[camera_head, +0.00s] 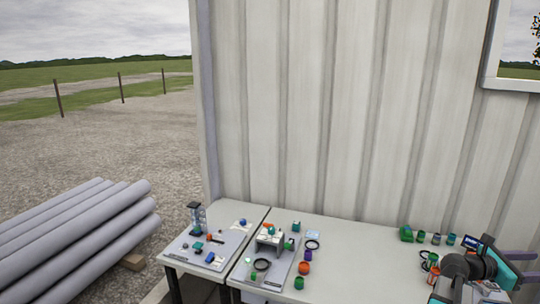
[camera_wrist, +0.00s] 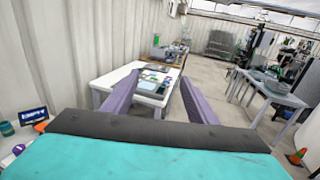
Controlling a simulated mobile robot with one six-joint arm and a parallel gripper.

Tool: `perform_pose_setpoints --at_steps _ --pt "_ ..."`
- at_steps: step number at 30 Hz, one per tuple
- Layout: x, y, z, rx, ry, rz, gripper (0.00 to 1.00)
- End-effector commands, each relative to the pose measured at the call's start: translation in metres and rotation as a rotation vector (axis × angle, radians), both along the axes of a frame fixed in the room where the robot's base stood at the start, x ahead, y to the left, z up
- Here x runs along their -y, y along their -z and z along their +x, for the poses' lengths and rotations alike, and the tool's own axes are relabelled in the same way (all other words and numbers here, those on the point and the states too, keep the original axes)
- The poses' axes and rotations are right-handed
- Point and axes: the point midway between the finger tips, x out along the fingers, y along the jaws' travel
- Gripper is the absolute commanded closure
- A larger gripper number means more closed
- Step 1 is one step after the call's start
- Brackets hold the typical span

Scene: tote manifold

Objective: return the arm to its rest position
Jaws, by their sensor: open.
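My arm is at the lower right of the head view, over the right end of the long table (camera_head: 350,238). My gripper (camera_head: 529,267) points to the right there, with its purple fingers spread apart. In the wrist view my gripper (camera_wrist: 159,77) is open, with nothing visible between the fingers. Beyond the fingertips, a white table (camera_wrist: 110,82) with small items stands along the wall, well away from them. Part of my arm is cut off by the head view's lower edge.
A left table (camera_head: 176,256) holds a tray. A corrugated wall (camera_head: 300,110) stands close behind. The wrist view shows open floor (camera_wrist: 220,85), another table (camera_wrist: 270,92) and an orange cone (camera_wrist: 296,157).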

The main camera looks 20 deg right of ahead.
Motion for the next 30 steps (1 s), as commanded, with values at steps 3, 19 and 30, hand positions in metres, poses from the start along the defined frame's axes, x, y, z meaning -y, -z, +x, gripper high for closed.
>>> perform_pose_setpoints --at_steps 3,19,30 --pt "-0.006 0.014 0.008 0.021 -0.010 0.013 0.47" --pt "-0.046 0.107 0.056 0.194 -0.058 0.110 0.47" --pt "-0.122 0.259 0.105 0.453 -0.050 0.288 0.47"
